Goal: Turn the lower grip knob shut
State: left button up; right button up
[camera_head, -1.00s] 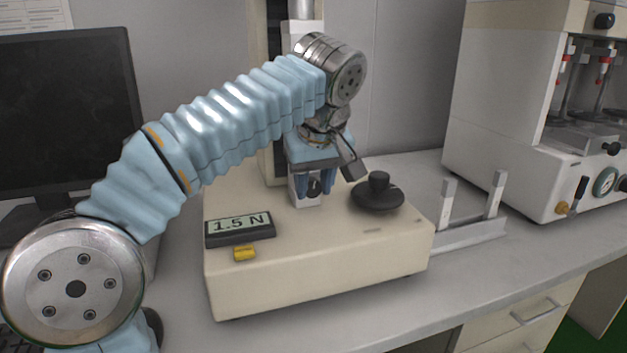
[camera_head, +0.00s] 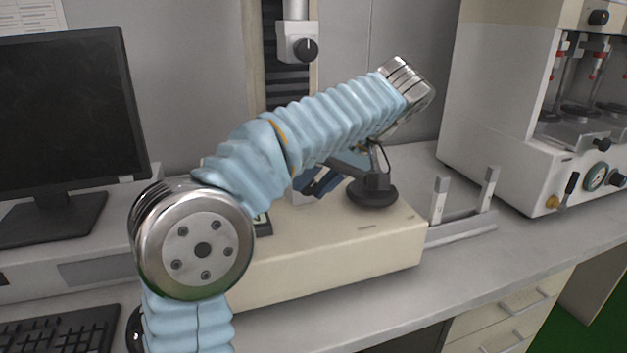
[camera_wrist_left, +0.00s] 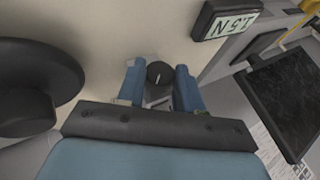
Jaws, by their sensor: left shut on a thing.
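The lower grip knob (camera_wrist_left: 159,73) is small, round and dark with a pale line mark. In the left wrist view it sits between the two blue fingers of my left gripper (camera_wrist_left: 160,88), which is shut on it. In the head view my left gripper (camera_head: 310,186) is at the lower grip (camera_head: 299,199) on the cream tester base (camera_head: 345,250), partly behind my arm; the knob is hidden there. The upper grip (camera_head: 296,42) with its black knob (camera_head: 305,50) hangs above, clear of my arm. My right gripper is not in view.
A wide black handwheel (camera_head: 372,195) stands on the base close beside my wrist. A display reading 1.5 N (camera_wrist_left: 229,20) is on the base's other side. A metal bracket (camera_head: 463,225), a white machine (camera_head: 500,130) and a monitor (camera_head: 70,110) flank the tester.

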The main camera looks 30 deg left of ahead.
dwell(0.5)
pick_arm(q)
jog(key=o, duration=1)
jog(key=shift+o, duration=0.2)
